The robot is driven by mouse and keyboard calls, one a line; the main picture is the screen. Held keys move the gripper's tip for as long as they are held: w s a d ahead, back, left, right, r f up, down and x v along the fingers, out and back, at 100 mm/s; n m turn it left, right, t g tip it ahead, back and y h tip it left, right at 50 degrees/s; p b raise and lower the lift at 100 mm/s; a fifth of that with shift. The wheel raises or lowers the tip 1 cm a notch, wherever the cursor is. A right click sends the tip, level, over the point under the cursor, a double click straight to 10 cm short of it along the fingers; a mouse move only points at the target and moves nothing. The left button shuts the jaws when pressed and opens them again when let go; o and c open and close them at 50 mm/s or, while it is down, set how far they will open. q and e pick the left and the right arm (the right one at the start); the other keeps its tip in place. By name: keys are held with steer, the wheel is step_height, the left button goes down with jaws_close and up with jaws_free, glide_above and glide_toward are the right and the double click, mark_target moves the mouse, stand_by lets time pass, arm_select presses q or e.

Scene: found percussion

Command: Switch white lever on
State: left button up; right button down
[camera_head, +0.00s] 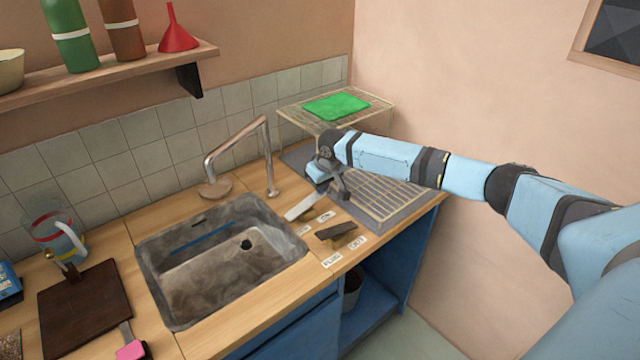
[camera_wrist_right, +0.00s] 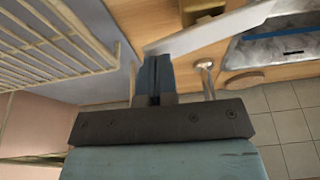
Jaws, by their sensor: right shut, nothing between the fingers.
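The white lever (camera_head: 303,205) is a flat pale bar on the wooden counter, right of the sink, slanting up toward my right gripper. In the right wrist view the white lever (camera_wrist_right: 218,30) runs from the fingertips toward the upper right. My right gripper (camera_head: 319,180) is shut and empty at the lever's far end. In the wrist view its fingertips (camera_wrist_right: 155,62) meet the lever's near edge; I cannot tell whether they touch. A dark lever (camera_head: 336,230) sits beside the white one, with small white labels (camera_head: 332,260) around them. My left gripper is not in view.
A grey sink (camera_head: 160,255) with a metal tap (camera_head: 237,140) lies to the left. A wire rack (camera_head: 385,205) stands right behind the gripper, below a raised rack holding a green board (camera_head: 336,106). A dark board (camera_head: 85,310) lies at the left.

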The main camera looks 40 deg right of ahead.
steer(key=shift+d, duration=0.1)
steer(key=shift+d+f+y+p, duration=0.2)
steer(key=shift+f+y+p, duration=0.1)
steer(key=shift+y+p, duration=0.25)
steer(key=shift+d+f+y, duration=0.2)
steer(key=shift+f+y, duration=0.15)
steer(key=shift+y, duration=0.3)
steer(key=shift+d+f+m+y, duration=0.3)
steer(key=shift+f+y, duration=0.2)
steer(key=shift+y, duration=0.2)
steer(key=shift+w+d+f+y+b, duration=0.1)
steer(key=shift+d+f+y+b, duration=0.15)
steer(key=shift+f+y+b, duration=0.5)
steer(key=shift+r+y, duration=0.2)
steer(key=shift+y, duration=0.15)
